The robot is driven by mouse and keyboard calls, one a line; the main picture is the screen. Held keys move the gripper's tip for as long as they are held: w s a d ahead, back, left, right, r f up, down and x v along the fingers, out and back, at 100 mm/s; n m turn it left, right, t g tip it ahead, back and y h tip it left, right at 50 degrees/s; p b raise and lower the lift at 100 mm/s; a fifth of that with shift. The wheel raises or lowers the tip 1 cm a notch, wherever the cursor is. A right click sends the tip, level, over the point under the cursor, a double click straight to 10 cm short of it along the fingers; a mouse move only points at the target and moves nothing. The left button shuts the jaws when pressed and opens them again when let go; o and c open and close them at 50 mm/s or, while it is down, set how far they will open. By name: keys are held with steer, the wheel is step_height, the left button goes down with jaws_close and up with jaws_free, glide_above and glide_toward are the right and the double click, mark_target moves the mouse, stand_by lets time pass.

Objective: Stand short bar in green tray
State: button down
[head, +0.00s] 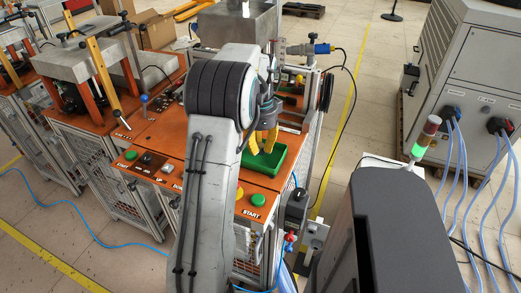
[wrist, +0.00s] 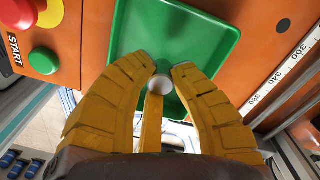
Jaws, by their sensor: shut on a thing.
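The green tray (head: 284,150) sits on the orange work surface in the head view, and it fills the upper middle of the wrist view (wrist: 215,35). My gripper (head: 262,143) has yellow fingers and points down over the tray. In the wrist view my gripper (wrist: 165,75) is shut on the short bar (wrist: 159,83), whose pale round end shows between the fingertips. The bar appears about upright, seen end-on. The rest of it is hidden by the fingers, and I cannot tell whether it touches the tray floor. The bar cannot be made out in the head view.
A green START button (head: 258,200) and a yellow button (head: 241,192) stand at the front of the panel. The wrist view shows a red button (wrist: 18,12) at left and a ruler scale (wrist: 285,75) at right. My arm hides part of the bench.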

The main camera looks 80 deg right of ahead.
mark_target(261, 145)
steer(key=shift+f, duration=0.75)
steer(key=shift+f, duration=0.1)
steer(key=c, duration=1.2)
jaws_free()
step_height(261, 145, up, 12)
steer(key=shift+d+r+p, duration=0.1)
steer(key=shift+r+p, duration=0.05)
steer(key=shift+p, duration=0.8)
